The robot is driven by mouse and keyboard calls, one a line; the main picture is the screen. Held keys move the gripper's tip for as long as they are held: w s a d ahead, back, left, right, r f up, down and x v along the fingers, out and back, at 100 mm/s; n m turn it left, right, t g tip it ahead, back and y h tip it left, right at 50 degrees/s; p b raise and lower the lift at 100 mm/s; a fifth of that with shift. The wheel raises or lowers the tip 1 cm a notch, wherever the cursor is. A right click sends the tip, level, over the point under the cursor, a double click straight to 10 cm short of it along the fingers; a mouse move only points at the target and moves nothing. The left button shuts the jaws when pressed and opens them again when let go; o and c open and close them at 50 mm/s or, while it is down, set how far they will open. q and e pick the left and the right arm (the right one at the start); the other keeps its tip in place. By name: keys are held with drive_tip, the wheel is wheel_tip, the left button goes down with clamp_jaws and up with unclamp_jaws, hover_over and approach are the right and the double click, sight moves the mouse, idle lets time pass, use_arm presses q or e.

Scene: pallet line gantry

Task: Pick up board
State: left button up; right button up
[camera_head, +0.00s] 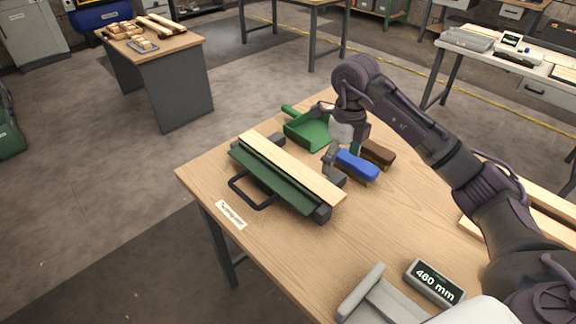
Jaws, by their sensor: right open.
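A long pale wooden board (290,167) lies across the top of a dark green holder (270,180) with dark end blocks and a black loop handle, on the wooden table. My right arm reaches in from the right and bends down beyond the board. My right gripper (332,163) is open near the board's right part, on its far side. It looks apart from the board, though the gap is hard to judge. The fingertips are small and partly merge with the dark blocks. My left gripper is not in view.
A green dustpan (309,131), a blue brush (357,165) and a brown brush (378,152) lie close beyond the board. Pale boards (535,226) lie at the right edge. The table's middle is clear.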

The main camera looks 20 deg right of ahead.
drive_tip(key=p, duration=0.1)
hover_over(335, 196)
drive_tip(key=f, duration=0.6)
drive_tip(key=shift+s+a+f, duration=0.15)
drive_tip(key=shift+s+f, duration=0.2)
drive_tip(key=shift+w+f+p, duration=0.1)
drive_tip(key=shift+f+p, duration=0.45)
drive_tip(key=shift+f, duration=0.05)
drive_tip(key=f, duration=0.1)
drive_tip(key=f+p, duration=0.1)
drive_tip(key=f, duration=0.1)
drive_tip(key=shift+d+f, duration=0.2)
drive_tip(key=shift+f, duration=0.05)
drive_tip(key=shift+w+f+p, duration=0.1)
drive_tip(key=shift+f+p, duration=0.2)
drive_tip(key=shift+f, duration=0.15)
drive_tip(key=c, duration=1.3)
drive_tip(key=shift+c, duration=1.1)
drive_tip(key=shift+w+r, duration=0.1)
drive_tip(key=shift+r, duration=0.05)
